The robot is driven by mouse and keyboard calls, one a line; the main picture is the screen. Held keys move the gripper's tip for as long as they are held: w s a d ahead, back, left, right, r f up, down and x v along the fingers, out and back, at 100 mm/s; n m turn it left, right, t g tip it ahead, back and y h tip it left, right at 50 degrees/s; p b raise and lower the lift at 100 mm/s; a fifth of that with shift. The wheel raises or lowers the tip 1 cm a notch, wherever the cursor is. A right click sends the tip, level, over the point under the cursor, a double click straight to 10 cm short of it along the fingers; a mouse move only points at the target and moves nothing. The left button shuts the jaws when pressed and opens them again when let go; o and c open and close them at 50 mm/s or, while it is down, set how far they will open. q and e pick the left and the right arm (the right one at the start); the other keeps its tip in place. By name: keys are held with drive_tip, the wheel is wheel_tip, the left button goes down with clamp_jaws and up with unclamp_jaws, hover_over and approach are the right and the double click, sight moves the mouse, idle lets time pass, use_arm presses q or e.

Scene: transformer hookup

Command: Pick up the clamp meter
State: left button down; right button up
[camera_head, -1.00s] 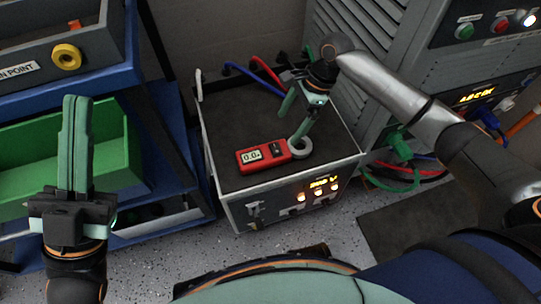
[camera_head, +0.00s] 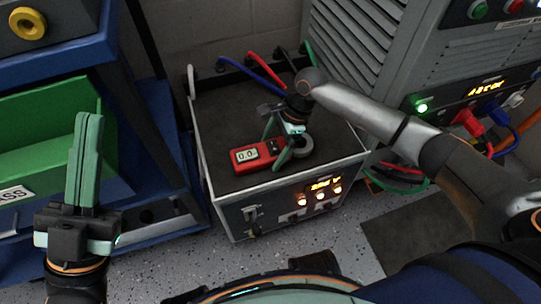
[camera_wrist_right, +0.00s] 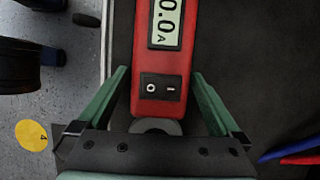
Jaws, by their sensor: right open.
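The red clamp meter (camera_head: 249,156) lies flat on the dark top of the grey power unit (camera_head: 230,110). Its display reads 0.0, and its grey ring jaw (camera_head: 303,146) is at its right end. My right gripper (camera_head: 277,146) is open just above the meter, near its switch end. In the right wrist view the meter's body (camera_wrist_right: 164,60) and rocker switch sit between the open green fingers of this gripper (camera_wrist_right: 160,85), with the ring partly hidden by the gripper base. My left gripper (camera_head: 86,155) points up at the left, empty, fingers together.
Red, blue and green cables (camera_head: 255,62) plug in behind the unit's top. A grey cabinet (camera_head: 365,40) stands at the right, close to my right arm. A blue shelf with a green bin (camera_head: 40,120) is at the left.

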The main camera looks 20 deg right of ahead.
drive_tip(key=shift+r, duration=0.1)
drive_tip(key=shift+c, duration=1.4)
drive_tip(key=c, duration=1.2)
